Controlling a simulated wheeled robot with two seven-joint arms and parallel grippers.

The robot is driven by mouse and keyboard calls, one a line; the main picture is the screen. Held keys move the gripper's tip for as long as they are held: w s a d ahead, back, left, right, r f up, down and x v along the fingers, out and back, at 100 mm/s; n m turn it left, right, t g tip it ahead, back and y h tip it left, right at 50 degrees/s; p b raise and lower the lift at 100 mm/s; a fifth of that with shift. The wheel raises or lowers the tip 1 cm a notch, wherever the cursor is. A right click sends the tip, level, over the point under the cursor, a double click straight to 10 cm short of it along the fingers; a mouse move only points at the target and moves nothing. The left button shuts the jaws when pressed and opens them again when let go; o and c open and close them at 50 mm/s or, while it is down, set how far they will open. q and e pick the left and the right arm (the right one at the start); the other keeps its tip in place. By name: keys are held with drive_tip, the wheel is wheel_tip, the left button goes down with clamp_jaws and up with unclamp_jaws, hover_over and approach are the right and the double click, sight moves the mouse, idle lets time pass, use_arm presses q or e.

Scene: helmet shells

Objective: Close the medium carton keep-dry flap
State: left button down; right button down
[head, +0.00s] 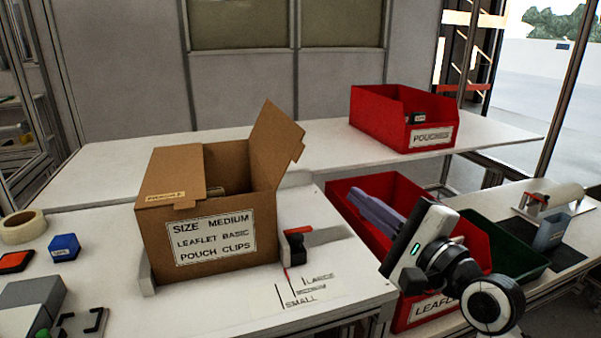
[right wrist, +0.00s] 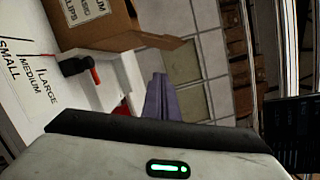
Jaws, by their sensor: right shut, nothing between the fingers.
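The medium carton (head: 212,242) is a brown box with a white label reading SIZE MEDIUM on its front. Its left flap (head: 170,177) lies flat over the left part of the opening and bears a small label too small to read. Its right flap (head: 274,145) stands up, leaning outward, so the opening beside it is partly uncovered. The carton's edge and a flap (right wrist: 152,42) show in the right wrist view. My right gripper (head: 372,210), with purple fingers, is shut and empty, right of the carton and apart from it. My left gripper is not in view.
A red LEAFLET bin (head: 345,190) lies under and behind my right gripper, with a green bin (head: 510,248) beside it. A red POUCHES bin (head: 390,105) stands on the rear table. A black-and-red clamp (head: 297,245) sits right of the carton.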

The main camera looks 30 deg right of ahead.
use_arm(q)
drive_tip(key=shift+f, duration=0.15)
use_arm(e)
drive_tip(key=w+a+r, duration=0.3)
drive_tip(key=w+r, duration=0.1)
drive_tip(key=w, duration=0.6)
drive_tip(key=shift+w+m, duration=0.15)
drive_tip(key=shift+m, duration=0.25)
drive_tip(key=shift+r, duration=0.1)
drive_tip(key=shift+r, duration=0.1)
